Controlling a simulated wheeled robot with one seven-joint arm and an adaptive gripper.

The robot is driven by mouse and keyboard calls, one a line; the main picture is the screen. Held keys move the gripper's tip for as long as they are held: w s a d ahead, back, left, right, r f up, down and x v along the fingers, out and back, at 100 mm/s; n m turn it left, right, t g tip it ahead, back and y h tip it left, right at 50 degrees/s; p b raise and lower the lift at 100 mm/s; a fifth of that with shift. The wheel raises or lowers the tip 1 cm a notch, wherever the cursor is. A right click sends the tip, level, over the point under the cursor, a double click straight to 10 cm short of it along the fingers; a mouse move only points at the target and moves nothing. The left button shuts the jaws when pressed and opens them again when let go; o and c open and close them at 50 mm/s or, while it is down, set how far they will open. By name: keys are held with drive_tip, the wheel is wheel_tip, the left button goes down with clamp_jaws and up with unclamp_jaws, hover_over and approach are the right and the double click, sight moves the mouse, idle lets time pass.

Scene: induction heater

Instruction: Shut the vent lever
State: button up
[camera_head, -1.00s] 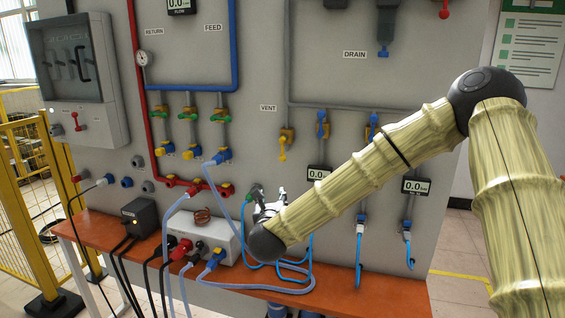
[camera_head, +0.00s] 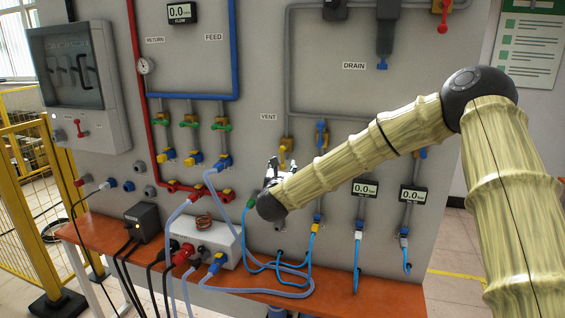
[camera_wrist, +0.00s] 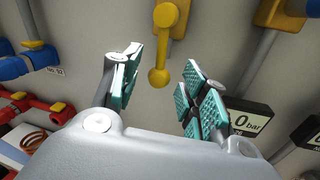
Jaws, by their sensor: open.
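The yellow vent lever hangs straight down from its valve below the VENT label. In the wrist view the lever (camera_wrist: 159,77) ends in a round knob between my two fingers, with a gap on each side. I cannot tell how far it is in depth from the fingers. In the head view the valve body (camera_head: 286,145) shows just above my gripper, and the lever's lower end is hidden by the gripper. My gripper (camera_head: 279,166) is open and empty, its teal-padded fingers (camera_wrist: 162,62) pointing up toward the lever.
Blue-handled valves (camera_head: 320,130) and a 0.0 bar display (camera_wrist: 248,118) are close to the right. Blue valves (camera_wrist: 30,62) and a red manifold (camera_wrist: 28,102) are to the left. An orange bench (camera_head: 385,296) with hoses lies below.

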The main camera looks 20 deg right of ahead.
drive_tip(key=shift+x, duration=0.85)
clamp_jaws()
